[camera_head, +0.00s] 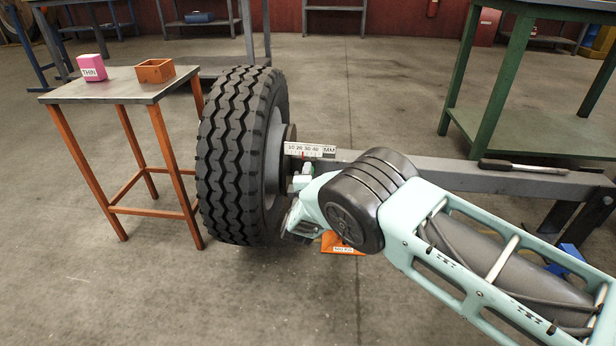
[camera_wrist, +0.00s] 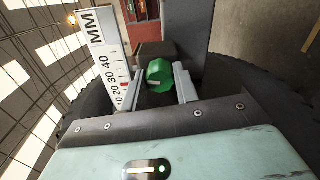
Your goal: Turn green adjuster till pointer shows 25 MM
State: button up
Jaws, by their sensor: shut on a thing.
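The green adjuster (camera_wrist: 158,73) is a round knob with a pale mark on it, in the middle of the wrist view. My gripper (camera_wrist: 160,86) has one finger on either side of it and is shut on it. In the head view my arm hides most of the adjuster. The white MM scale (camera_head: 310,150) stands beside the tyre and also shows at the left of the wrist view (camera_wrist: 103,55). Its red pointer (camera_head: 303,155) sits between the 20 and 30 marks; the exact reading is too small to tell.
A large black tyre (camera_head: 238,150) stands left of my gripper, on a grey beam (camera_head: 450,170). A small table (camera_head: 115,92) at left bears a pink box (camera_head: 91,67) and an orange box (camera_head: 155,71). An orange labelled thing (camera_head: 340,243) is partly hidden below my arm.

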jog(key=shift+n, duration=0.6)
jog(key=o, duration=1)
jog(key=shift+s+a+p, duration=0.15)
jog(key=shift+s+p, duration=1.5)
jog(key=shift+s, duration=2.7)
jog(key=shift+s+a+p, duration=0.15)
jog(key=shift+s+p, duration=1.5)
jog(key=shift+s, duration=2.7)
